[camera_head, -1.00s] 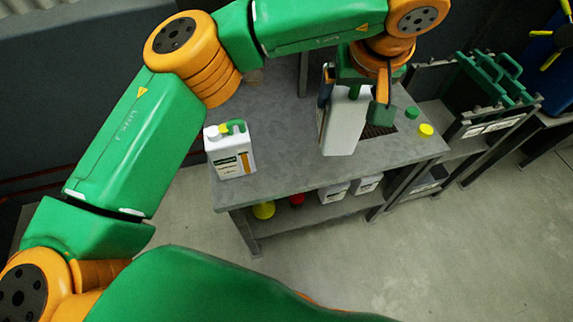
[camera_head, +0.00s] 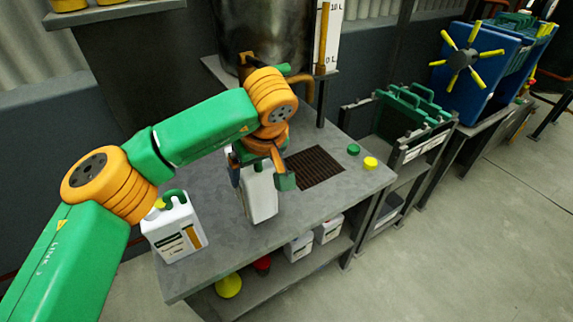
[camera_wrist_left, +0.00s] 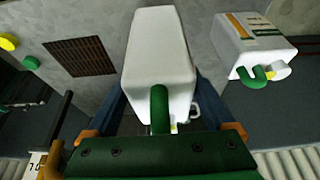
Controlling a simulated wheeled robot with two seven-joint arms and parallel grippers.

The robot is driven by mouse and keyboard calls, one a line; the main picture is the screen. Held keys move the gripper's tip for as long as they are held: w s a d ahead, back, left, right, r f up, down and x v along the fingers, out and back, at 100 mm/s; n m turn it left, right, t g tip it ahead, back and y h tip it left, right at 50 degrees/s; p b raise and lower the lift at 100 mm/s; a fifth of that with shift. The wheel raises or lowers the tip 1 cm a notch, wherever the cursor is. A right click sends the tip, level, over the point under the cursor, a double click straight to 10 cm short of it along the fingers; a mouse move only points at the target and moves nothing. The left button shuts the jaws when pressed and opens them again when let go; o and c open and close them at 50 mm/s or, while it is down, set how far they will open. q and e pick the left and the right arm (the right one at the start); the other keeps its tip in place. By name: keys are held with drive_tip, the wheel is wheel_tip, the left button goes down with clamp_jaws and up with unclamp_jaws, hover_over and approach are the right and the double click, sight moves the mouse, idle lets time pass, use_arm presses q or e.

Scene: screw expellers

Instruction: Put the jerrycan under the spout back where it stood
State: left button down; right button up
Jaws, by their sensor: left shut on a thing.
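My left gripper (camera_head: 261,172) is shut on a plain white jerrycan (camera_head: 261,198) with a green handle, its fingers on either side of the can. The can is upright on or just above the table (camera_head: 225,268), left of the dark grate (camera_head: 316,168); I cannot tell if its base touches. In the left wrist view the held jerrycan (camera_wrist_left: 160,55) fills the middle, its handle toward the gripper. Above the table at the back is a tank (camera_head: 262,35) with a brass pipe, the spout, partly hidden by my arm. My right gripper is not in view.
A green cap (camera_head: 353,149) and a yellow cap (camera_head: 370,163) lie right of the grate. Smaller white containers (camera_head: 299,248) stand on the lower shelf. The table's front middle is clear.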

sight(239, 195)
use_arm(q)
drive_tip(key=a+f, duration=0.3)
drive_tip(key=f, duration=0.1)
drive_tip(key=shift+w+a+f+p, duration=0.1)
drive_tip(key=shift+a+f+p, duration=0.2)
drive_tip(key=shift+a+f, duration=0.1)
drive_tip(key=f, duration=0.2)
drive_tip(key=f+p, duration=0.1)
drive_tip(key=shift+a+f, duration=0.15)
drive_tip(key=shift+a, duration=0.1)
drive_tip(key=shift+f, duration=0.3)
unclamp_jaws()
drive_tip(key=shift+s+d+r, duration=0.15)
drive_tip(key=shift+s+r, duration=0.05)
drive_tip(key=shift+r, duration=0.4)
drive_tip(key=v, duration=1.1)
drive_tip(key=shift+b, duration=0.4)
